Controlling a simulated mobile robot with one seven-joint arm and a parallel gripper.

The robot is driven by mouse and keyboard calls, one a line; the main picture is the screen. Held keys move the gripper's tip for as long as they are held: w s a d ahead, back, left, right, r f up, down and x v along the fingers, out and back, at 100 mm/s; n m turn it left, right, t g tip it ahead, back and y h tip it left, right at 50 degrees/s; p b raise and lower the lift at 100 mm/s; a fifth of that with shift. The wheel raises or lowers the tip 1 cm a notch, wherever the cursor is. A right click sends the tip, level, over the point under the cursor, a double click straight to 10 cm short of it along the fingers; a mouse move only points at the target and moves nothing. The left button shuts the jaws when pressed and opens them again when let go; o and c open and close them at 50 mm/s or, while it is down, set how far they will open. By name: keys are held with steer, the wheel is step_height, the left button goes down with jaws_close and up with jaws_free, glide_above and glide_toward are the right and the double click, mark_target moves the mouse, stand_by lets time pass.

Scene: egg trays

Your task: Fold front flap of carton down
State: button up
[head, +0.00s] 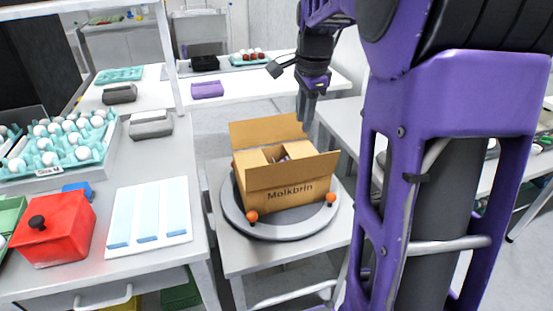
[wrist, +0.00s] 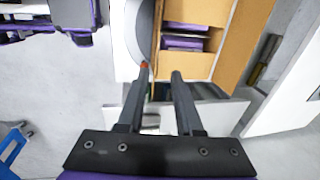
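The brown cardboard carton (head: 284,193), with "Molkbrin" printed on its front, sits on a round grey turntable (head: 245,222). Its front flap (head: 292,171) and back flap (head: 266,131) both stand up, leaning outward. The top is partly open between them. In the wrist view the carton (wrist: 232,45) shows at upper right, with purple packs (wrist: 184,36) inside. My gripper (head: 307,122) hangs pointing down at the carton's back right corner. In the wrist view its two fingers (wrist: 158,75) are apart with nothing held between them. Whether a finger touches the carton cannot be told.
Small orange knobs (head: 252,216) stand at the turntable's front rim. The left table (head: 150,265) holds a red box (head: 52,228), an egg tray (head: 60,160) and a white board with blue strips (head: 150,214). Another table (head: 345,125) stands at right. Space above the carton looks free.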

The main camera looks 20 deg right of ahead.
steer(key=f, duration=0.2)
steer(key=b, duration=0.3)
glide_above(293, 182)
steer(key=f, duration=1.6)
steer(key=shift+s, duration=0.35)
steer(key=shift+r, duration=0.1)
jaws_close()
